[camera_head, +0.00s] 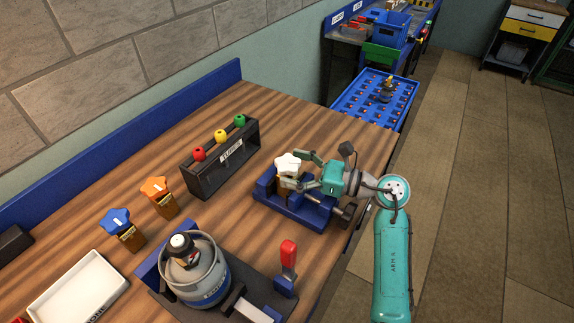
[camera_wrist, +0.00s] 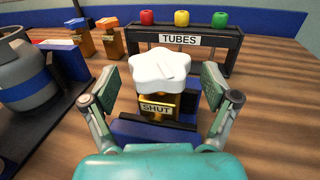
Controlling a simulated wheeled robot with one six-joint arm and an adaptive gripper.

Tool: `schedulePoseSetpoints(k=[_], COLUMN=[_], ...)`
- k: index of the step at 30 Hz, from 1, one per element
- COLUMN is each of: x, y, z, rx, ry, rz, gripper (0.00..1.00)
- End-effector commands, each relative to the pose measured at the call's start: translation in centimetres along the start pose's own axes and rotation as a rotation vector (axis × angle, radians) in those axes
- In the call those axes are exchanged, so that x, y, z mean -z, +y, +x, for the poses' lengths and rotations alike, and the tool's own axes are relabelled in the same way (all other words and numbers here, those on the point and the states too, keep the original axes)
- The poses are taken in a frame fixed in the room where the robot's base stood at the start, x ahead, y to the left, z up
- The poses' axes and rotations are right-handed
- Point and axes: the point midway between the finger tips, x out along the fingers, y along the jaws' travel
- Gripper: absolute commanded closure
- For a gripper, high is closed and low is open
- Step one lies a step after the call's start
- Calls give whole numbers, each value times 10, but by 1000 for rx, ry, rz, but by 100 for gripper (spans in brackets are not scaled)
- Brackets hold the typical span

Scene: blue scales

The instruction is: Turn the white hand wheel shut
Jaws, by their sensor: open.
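The white hand wheel (camera_head: 288,164) sits on a brass valve body held in a blue vise (camera_head: 294,207) on the wooden bench. In the wrist view the white wheel (camera_wrist: 160,70) is lobed, with a short mark on its top. A label reading SHUT (camera_wrist: 157,108) is on the brass body below it. My gripper (camera_head: 303,169) is open, and in the wrist view its two fingers (camera_wrist: 162,90) stand at the left and right of the wheel with a visible gap on each side. Neither finger appears to touch the wheel.
A black TUBES rack (camera_head: 221,165) with red, yellow and green knobs stands behind the vise. Orange (camera_head: 158,197) and blue (camera_head: 117,225) hand wheels on brass bodies stand left. A grey gas cylinder (camera_head: 197,279), a red-handled clamp (camera_head: 288,258) and a white tray (camera_head: 75,289) are nearer.

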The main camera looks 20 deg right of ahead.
Motion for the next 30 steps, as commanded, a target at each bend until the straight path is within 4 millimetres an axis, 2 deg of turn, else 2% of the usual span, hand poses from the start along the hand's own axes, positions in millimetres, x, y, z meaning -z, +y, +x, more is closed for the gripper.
schedulePoseSetpoints(k=[6,14,15,22,30], x=[0,0,0,0,0], y=[0,0,0,0,0], z=[15,16,16,16,16], rx=[0,1,1,0,18], ry=[0,0,0,0,0], rz=[0,0,0,0,1], gripper=[14,14,16,74,75])
